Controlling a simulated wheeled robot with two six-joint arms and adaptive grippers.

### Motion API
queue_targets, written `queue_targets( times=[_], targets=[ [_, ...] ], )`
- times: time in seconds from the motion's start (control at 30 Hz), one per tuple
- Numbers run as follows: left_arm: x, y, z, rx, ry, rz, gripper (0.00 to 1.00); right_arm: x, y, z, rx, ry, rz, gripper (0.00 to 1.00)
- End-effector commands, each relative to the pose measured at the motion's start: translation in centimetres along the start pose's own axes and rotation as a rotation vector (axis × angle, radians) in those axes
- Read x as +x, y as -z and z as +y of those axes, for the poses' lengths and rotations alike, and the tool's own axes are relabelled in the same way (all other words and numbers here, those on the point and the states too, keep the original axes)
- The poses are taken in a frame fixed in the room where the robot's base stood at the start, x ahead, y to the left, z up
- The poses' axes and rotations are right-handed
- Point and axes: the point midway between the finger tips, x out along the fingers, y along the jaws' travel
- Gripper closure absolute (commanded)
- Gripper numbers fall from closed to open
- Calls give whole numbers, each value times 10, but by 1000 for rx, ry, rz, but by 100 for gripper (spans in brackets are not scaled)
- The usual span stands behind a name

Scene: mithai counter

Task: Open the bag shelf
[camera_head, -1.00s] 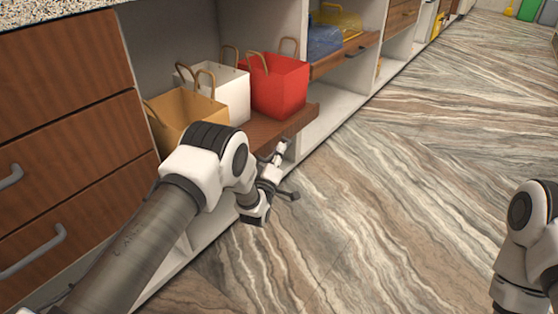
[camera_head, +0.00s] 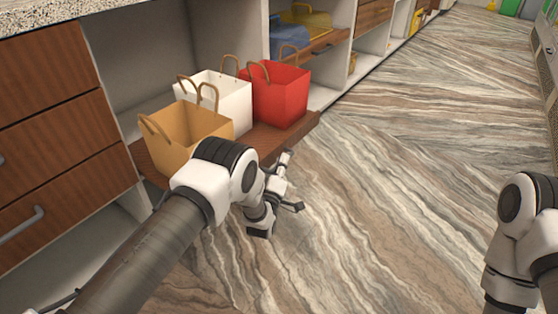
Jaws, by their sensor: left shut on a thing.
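The bag shelf (camera_head: 285,139) is a brown wooden board standing well out from the white cabinet bay. It carries a tan bag (camera_head: 188,140), a white bag (camera_head: 236,107) and a red bag (camera_head: 281,97), all upright with looped handles. My left gripper (camera_head: 284,163) is at the shelf's front edge and is shut on the shelf's front, probably its handle. The exact grip is too small to make out, and my left arm hides part of the shelf front. My right arm shows at the right edge, but its gripper is out of view.
Wooden drawers (camera_head: 62,138) with grey handles stand to the left. Further along, another shelf (camera_head: 325,45) holds blue and yellow bags. The marbled floor (camera_head: 420,150) in front and to the right is clear.

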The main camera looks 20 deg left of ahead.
Motion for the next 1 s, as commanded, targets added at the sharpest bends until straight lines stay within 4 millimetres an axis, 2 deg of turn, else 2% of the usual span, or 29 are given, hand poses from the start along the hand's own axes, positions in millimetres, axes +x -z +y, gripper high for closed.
queue_targets(
  times=[0.23, 0.27, 0.3, 0.67, 0.77, 1.0],
  targets=[
    [-1, 0, -2, 0, 4, 1, 100, 0, 0, 0, 0, 0, 0, 60],
    [-1, 0, -2, 0, 4, 1, 82, 0, 0, 0, 0, 0, 0, 60],
    [-1, 0, -2, 0, 4, 1, 75, 0, 0, 0, 0, 0, 0, 60],
    [-6, 0, -1, 0, 3, -1, 75, 0, 0, 0, 0, 0, 0, 60],
    [-21, 0, -1, 0, 4, -2, 75, 0, 0, 0, 0, 0, 0, 60],
    [-82, -1, -2, 1, 6, -3, 75, 0, 0, 0, 0, 0, 0, 60]
  ],
)
